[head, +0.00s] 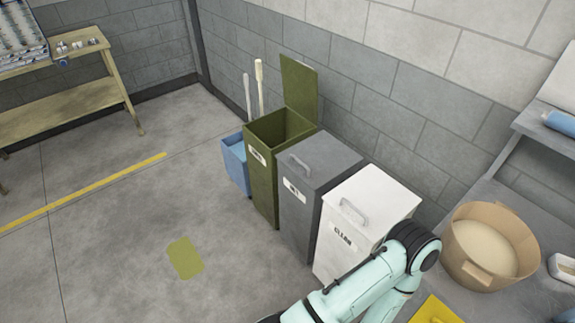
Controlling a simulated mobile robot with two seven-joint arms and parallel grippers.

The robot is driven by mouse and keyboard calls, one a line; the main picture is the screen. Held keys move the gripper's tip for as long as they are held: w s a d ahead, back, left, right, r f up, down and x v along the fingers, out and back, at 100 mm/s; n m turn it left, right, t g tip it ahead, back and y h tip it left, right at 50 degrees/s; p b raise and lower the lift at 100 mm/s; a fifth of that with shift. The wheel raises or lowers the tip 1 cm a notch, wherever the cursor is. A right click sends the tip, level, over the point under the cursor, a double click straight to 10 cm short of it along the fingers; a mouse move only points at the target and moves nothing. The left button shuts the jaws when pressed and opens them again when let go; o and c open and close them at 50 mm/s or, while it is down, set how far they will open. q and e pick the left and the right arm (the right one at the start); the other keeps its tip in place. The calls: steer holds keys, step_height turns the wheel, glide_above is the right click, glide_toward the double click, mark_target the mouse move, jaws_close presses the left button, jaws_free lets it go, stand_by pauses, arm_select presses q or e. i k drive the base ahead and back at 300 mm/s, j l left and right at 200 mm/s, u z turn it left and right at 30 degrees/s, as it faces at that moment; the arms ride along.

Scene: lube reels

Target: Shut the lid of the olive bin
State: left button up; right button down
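The olive bin (262,180) stands against the block wall, between a blue bucket and a grey bin. Its olive lid (299,88) is up, standing near vertical at the bin's back edge by the wall. The bin's mouth is open and its inside looks empty as far as I can see. One of my mint-green arms shows at the bottom right, in front of the white bin and well apart from the olive bin. Neither of my grippers is in view.
A closed grey bin (318,190) and a closed white bin (365,220) stand to the right. A blue bucket (236,163) with upright handles stands left. A bench (500,215) at right holds a round tan tub (488,248). The floor in front is clear, with an olive patch (186,258).

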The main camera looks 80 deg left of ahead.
mark_target(299, 80)
steer(key=u, duration=3.3)
steer(key=i+j+u, duration=0.15)
steer(key=i+u, duration=0.45)
steer(key=i, duration=3.45)
steer(key=i+j+z, duration=0.15)
steer(key=i+z, duration=0.2)
steer(key=i, duration=0.2)
steer(key=i+j+z, duration=0.35)
steer(key=i, duration=0.15)
steer(key=l+z, duration=0.1)
steer(key=z, duration=1.7)
